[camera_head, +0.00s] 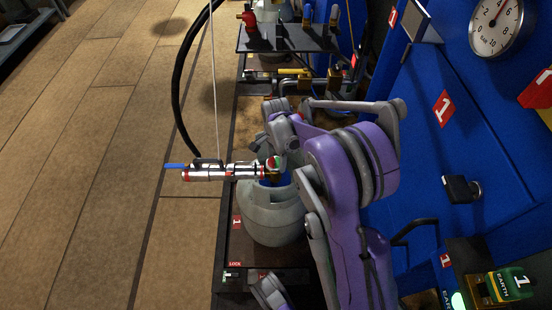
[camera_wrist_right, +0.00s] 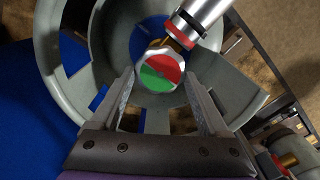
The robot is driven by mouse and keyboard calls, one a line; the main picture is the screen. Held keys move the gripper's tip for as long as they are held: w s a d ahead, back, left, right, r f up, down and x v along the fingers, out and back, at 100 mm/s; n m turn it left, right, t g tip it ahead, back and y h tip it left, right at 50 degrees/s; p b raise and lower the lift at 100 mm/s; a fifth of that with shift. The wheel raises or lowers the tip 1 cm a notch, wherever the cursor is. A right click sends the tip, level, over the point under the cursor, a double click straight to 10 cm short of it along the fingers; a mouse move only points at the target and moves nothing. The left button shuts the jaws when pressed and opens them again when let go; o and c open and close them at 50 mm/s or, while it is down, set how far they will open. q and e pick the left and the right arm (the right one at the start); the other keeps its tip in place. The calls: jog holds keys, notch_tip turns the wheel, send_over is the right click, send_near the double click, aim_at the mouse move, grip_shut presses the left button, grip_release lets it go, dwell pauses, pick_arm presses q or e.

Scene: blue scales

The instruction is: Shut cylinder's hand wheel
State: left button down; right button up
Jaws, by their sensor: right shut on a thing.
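A grey gas cylinder (camera_head: 272,220) stands upright on the cart, with an open collar around its top. Its hand wheel (camera_wrist_right: 160,72), with a red half and a green half, sits inside the collar. The wheel also shows small in the head view (camera_head: 272,162). My right gripper (camera_wrist_right: 160,78) reaches into the collar from above, with one finger on each side of the wheel, and is shut on it. In the head view my right arm hides part of the collar and the fingers are hard to make out.
A silver and red hose fitting (camera_head: 215,173) joins the cylinder valve from the left. A black hose (camera_head: 178,100) hangs behind it. A dark shelf (camera_head: 290,38) holds small items at the back. A blue cabinet (camera_head: 430,160) stands on the right. The wooden floor is clear on the left.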

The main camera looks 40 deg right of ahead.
aim_at(276, 162)
dwell(0.3)
jog(key=o, duration=1.2)
jog(key=shift+o, duration=0.2)
jog(key=shift+r, duration=0.1)
notch_tip(276, 162, up, 11)
jog(key=p, duration=0.3)
jog(key=shift+f, duration=0.2)
jog(key=shift+s+a, duration=0.1)
